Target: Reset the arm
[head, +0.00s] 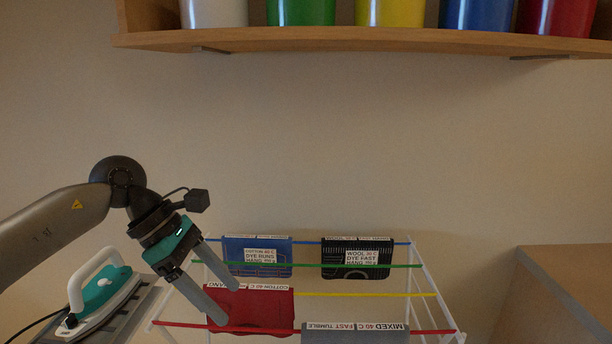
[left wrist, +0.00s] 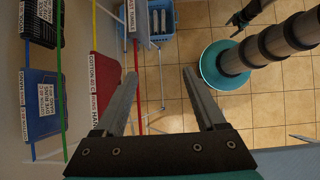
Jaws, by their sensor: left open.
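My left arm comes in from the left in the head view. Its gripper (head: 229,304) is open, with the fingers pointing down and right in front of the red cloth (head: 262,309) on the drying rack (head: 428,290).
Blue (head: 257,270), black (head: 357,272) and grey (head: 355,336) cloths also hang on the rack. An iron (head: 103,291) stands at lower left. A shelf (head: 380,40) with coloured containers is above. A wooden cabinet (head: 565,275) stands right. A blue basket (left wrist: 163,20) is on the floor.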

